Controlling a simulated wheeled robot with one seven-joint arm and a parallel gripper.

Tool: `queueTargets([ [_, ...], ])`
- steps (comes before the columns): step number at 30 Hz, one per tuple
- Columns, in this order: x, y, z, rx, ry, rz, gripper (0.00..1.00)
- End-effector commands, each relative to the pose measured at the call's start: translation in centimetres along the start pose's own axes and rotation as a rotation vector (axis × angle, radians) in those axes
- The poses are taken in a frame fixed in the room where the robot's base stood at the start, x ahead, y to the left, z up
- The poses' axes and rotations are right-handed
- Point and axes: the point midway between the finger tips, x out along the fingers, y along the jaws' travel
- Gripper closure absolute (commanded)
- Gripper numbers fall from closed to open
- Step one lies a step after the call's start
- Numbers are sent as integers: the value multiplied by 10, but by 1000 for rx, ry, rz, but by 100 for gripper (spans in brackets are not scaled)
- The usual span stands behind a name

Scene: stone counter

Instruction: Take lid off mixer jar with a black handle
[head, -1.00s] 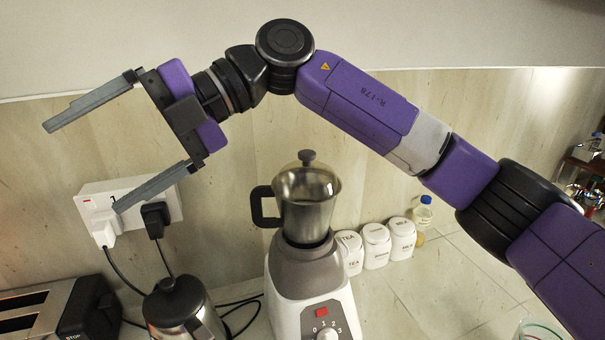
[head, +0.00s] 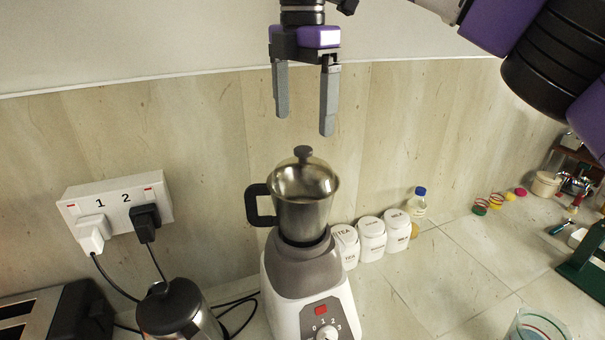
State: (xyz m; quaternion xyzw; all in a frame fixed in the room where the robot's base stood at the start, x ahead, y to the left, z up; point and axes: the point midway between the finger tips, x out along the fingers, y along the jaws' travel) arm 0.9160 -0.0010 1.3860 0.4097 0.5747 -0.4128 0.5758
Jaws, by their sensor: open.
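The mixer jar (head: 303,216) is a steel jar with a black side handle (head: 260,206) on its left. It sits upright on the white and grey mixer base (head: 312,290). A domed, shiny lid (head: 303,181) covers the jar, with a dark knob (head: 303,153) on top. My gripper (head: 304,125) points down with its two grey fingers apart. In the picture it is just above the knob, with a gap between the fingertips and the knob. It holds nothing.
White canisters (head: 371,240) and a blue-capped bottle (head: 417,203) stand right of the mixer. A steel kettle (head: 178,312) and a toaster (head: 40,322) are at lower left. A wall socket (head: 117,205) with plugs is on the left.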

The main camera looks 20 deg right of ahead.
Motion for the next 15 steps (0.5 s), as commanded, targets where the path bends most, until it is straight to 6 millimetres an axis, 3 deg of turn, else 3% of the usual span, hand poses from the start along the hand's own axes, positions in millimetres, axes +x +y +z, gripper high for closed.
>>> queueTargets([
  [15, 60, -5, -3, -5, 6, 0, 10],
])
